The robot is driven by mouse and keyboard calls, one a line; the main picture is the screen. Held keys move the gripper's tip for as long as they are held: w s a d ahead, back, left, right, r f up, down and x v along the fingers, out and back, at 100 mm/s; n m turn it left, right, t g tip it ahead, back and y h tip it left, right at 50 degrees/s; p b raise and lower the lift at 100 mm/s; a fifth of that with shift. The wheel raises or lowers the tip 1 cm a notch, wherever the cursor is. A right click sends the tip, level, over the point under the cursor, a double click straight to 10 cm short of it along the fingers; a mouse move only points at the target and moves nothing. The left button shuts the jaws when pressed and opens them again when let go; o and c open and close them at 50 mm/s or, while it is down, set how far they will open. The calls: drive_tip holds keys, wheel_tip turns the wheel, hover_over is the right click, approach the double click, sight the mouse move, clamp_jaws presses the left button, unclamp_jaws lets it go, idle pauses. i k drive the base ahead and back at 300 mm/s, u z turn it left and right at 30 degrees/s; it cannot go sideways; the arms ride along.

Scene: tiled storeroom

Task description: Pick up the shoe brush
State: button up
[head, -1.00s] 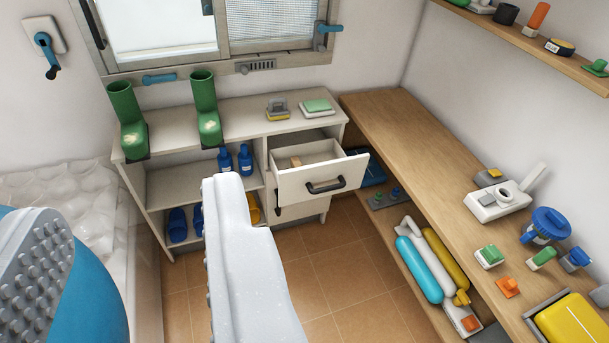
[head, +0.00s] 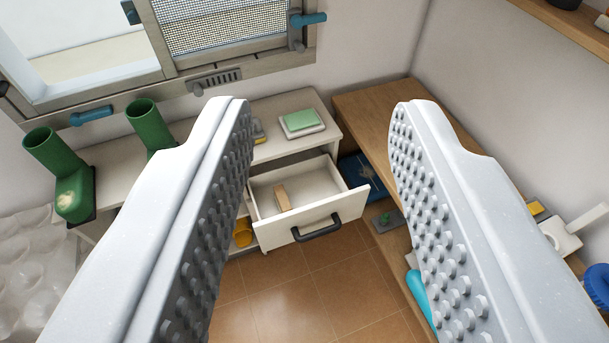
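A small tan wooden block (head: 282,198), which looks like the shoe brush, lies in the open drawer (head: 330,226) of the white cabinet. Its bristles cannot be made out. My gripper (head: 320,103) is open and empty, with its two pale, studded fingers wide apart. In the picture the drawer and the block show between the fingers; the block is nearer the left finger. The gripper does not touch them.
The cabinet top holds green boots (head: 70,185) and a green-topped sponge or block (head: 302,121). A wooden bench (head: 375,105) runs along the right wall. The drawer front has a dark handle (head: 318,229). Tiled floor (head: 300,290) in front is clear.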

sight(280, 197)
drive_tip(key=u, duration=0.2)
drive_tip(key=i, duration=1.05)
drive_tip(key=u, duration=0.5)
